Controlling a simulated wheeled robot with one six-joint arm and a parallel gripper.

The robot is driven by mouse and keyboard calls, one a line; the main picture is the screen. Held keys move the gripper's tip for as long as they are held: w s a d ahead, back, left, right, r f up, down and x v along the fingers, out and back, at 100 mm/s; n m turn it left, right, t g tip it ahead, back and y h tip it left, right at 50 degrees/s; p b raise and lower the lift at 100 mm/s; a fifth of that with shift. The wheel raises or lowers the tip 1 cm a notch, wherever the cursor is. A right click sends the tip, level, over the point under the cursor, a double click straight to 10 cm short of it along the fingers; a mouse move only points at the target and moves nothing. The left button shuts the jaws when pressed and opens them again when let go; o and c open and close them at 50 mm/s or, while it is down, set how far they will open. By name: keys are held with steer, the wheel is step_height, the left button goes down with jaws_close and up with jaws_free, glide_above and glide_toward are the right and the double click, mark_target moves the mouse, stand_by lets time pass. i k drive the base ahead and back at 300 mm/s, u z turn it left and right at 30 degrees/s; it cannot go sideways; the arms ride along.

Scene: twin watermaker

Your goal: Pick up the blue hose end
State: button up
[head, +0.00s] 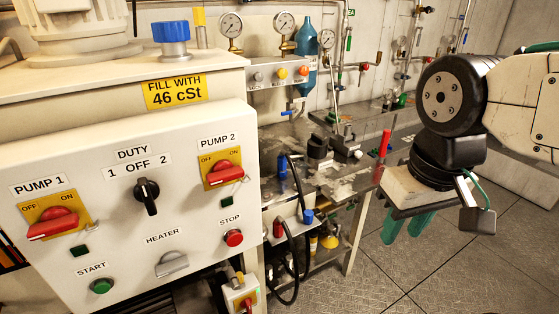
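A blue hose end (282,169) stands upright at the left front edge of the grey workbench, with a black hose beside it. A second blue fitting (307,216) sits lower, on a pale box below the bench, with a black hose (291,262) looping down near it. I cannot tell for certain whether both belong to one hose. My gripper (408,232) hangs at the right, pointing down, well apart from both blue pieces. Its two green fingers look spread, with a narrow gap and nothing seen between them.
A white control cabinet (130,160) with switches fills the left. A red upright handle (384,144) stands at the bench's right end, near my gripper. A red fitting (277,229) sits beside the lower blue one. Gauges and pipes line the back wall. The floor (440,275) at right is clear.

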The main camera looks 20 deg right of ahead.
mark_target(282, 161)
steer(key=z, duration=0.8)
steer(key=i, duration=1.4)
steer(key=u, duration=0.75)
